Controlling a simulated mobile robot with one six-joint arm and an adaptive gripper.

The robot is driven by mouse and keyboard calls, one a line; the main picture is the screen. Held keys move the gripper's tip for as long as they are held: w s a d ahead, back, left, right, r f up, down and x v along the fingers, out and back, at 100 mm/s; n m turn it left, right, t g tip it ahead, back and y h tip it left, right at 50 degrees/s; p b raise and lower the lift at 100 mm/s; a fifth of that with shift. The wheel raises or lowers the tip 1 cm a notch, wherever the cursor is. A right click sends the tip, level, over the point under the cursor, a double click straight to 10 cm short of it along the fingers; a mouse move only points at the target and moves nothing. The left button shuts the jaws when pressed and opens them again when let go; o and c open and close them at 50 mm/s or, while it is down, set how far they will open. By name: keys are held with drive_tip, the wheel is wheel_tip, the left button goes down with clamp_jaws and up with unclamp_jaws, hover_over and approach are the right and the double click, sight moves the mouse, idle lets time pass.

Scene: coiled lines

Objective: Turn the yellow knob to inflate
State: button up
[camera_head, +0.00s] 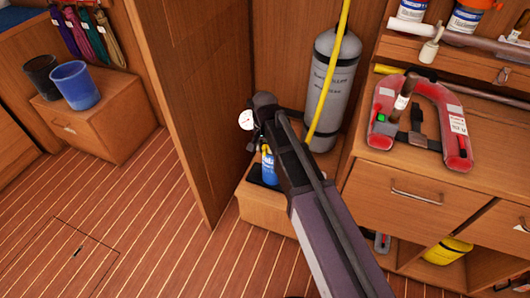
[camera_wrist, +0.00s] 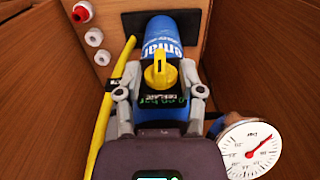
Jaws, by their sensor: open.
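The yellow knob (camera_wrist: 160,70) sits on the end of a blue cylinder (camera_wrist: 172,30) with white lettering, in the wrist view. A dark display with green digits (camera_wrist: 165,104) lies just below the knob. My gripper (camera_wrist: 160,75) is open, with one grey finger on each side of the knob and a gap showing on both sides. I cannot tell whether the fingers touch the blue body.
A round white pressure gauge (camera_wrist: 252,150) is close at the lower right of the wrist view. A yellow hose (camera_wrist: 113,105) runs along the left. A grey tank (camera_head: 332,85) stands behind my arm, a wooden partition (camera_head: 195,90) to its left. A red lifebuoy-like ring (camera_head: 455,130) lies on the right counter.

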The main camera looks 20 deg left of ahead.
drive_tip(key=shift+f, duration=0.4)
clamp_jaws()
drive_tip(key=shift+d, duration=0.2)
drive_tip(key=shift+a, duration=0.1)
